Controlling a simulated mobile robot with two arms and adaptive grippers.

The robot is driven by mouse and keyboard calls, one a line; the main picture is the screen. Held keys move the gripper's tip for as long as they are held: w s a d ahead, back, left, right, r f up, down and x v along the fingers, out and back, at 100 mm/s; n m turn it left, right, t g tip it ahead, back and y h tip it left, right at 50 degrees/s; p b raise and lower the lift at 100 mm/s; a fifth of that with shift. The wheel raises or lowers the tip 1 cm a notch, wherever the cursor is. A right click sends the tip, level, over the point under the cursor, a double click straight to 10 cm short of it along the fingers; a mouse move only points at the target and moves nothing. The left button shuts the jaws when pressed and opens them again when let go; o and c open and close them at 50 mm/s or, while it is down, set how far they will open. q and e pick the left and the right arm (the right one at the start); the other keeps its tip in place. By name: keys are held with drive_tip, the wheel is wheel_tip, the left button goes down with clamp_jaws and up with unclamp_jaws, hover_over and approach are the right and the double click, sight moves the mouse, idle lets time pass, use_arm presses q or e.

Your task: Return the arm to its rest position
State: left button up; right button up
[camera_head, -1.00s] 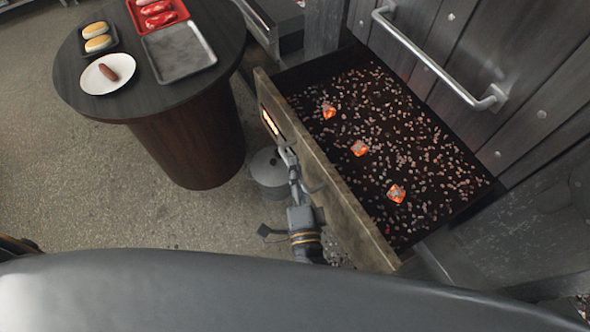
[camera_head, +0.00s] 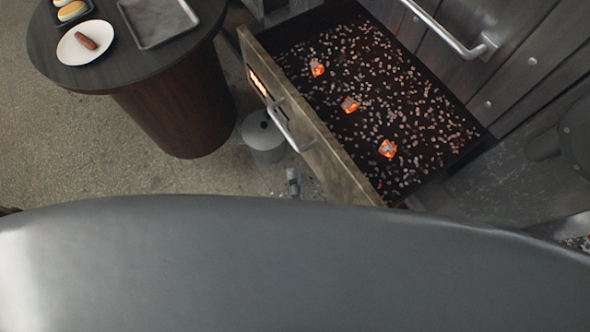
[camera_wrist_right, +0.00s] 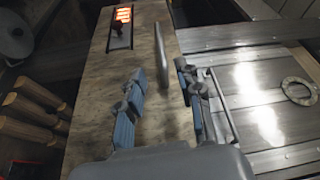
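My right gripper (camera_head: 294,183) shows only as a small grey tip above the dark curved edge of my body, beside the front of the open drawer (camera_head: 318,148). In the right wrist view its two blue-and-grey fingers (camera_wrist_right: 160,76) are spread apart with nothing between their tips. The drawer's metal handle (camera_wrist_right: 162,58) stands ahead of the fingers, apart from them as far as I can tell. The handle (camera_head: 283,125) looks free in the head view. Most of my right arm is hidden. My left gripper is not in view.
The drawer is pulled out, with ash and three glowing embers (camera_head: 350,104) inside. A round dark table (camera_head: 130,65) stands at left with a white plate (camera_head: 68,50) and a grey tray (camera_head: 163,40). A grey lidded pot (camera_head: 262,130) is on the floor between.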

drive_tip(key=shift+f, duration=0.1)
idle(0.3)
drive_tip(key=s+d+f+n+g, duration=0.1)
drive_tip(key=d+f+n+g, duration=0.15)
drive_tip(key=f, duration=0.65)
drive_tip(key=s+d+f+n+g, duration=0.2)
drive_tip(key=f+n+g, duration=0.15)
drive_tip(key=f, duration=0.55)
drive_tip(key=s+d+f+n+g, duration=0.1)
drive_tip(key=d+f+n+g, duration=0.2)
drive_tip(key=f, duration=0.7)
drive_tip(key=s+d+f+n+g+h, duration=0.5)
drive_tip(key=s+d+f+g, duration=0.3)
drive_tip(key=s+d+f, duration=0.8)
drive_tip(key=shift+s+d+f+n, duration=0.15)
drive_tip(key=shift+s+d+n, duration=0.4)
drive_tip(key=shift+d, duration=0.45)
drive_tip(key=shift+w, duration=0.1)
